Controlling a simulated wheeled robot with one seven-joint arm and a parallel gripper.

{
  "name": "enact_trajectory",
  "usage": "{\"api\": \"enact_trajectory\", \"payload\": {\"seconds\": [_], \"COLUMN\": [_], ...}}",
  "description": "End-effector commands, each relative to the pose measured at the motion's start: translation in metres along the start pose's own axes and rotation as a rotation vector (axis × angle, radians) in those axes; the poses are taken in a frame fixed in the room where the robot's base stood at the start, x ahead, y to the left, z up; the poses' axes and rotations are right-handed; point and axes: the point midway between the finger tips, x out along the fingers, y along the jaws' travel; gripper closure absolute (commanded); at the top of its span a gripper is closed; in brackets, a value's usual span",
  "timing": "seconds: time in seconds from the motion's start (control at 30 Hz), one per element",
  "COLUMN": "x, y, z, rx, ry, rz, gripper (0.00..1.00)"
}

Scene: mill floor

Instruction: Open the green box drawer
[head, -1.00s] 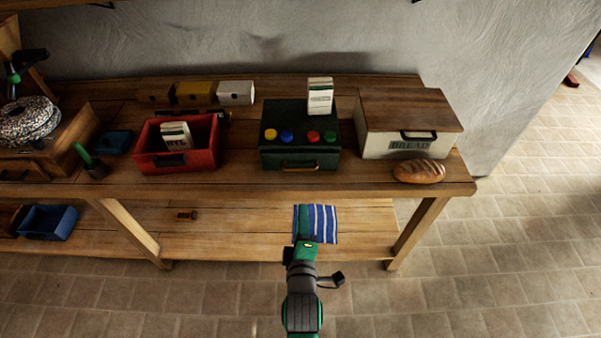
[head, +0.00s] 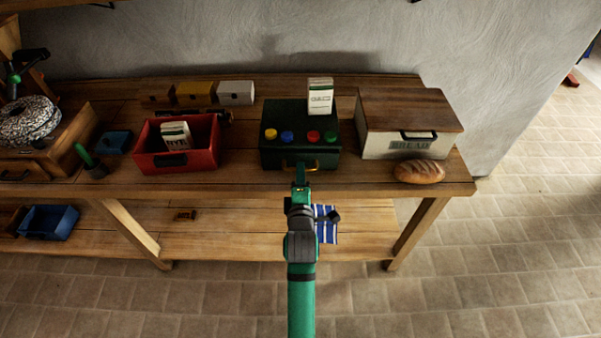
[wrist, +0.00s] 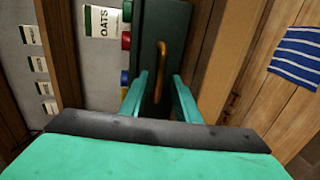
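The green box (head: 300,150) stands on the bench near its front edge, with yellow, blue, red and green round knobs on its front. A brass handle (head: 300,165) sits low on that front, and the drawer looks shut. My gripper (head: 301,176) is just in front of the handle. In the wrist view my gripper (wrist: 158,90) is open, its two green fingers apart, with the brass handle (wrist: 160,65) ahead between them. I cannot tell whether either finger touches the box. A white OATS packet (head: 320,96) stands on top of the box.
A red box (head: 205,155) with a packet inside stands to the left. The bread box (head: 375,143) stands close on the right, with a loaf (head: 419,171) before it. A striped cloth (head: 327,226) lies below, partly behind my arm.

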Motion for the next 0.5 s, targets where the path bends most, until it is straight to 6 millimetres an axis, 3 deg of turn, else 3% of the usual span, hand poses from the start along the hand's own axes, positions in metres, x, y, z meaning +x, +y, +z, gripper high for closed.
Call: {"api": "enact_trajectory", "payload": {"seconds": [0.2, 0.5], "x": [0.015, 0.016], "y": [0.001, 0.000], "z": [0.000, 0.000], "rx": [0.000, 0.000], "ry": [0.000, 0.000], "rz": [0.001, 0.001], "gripper": [0.71, 0.73]}}
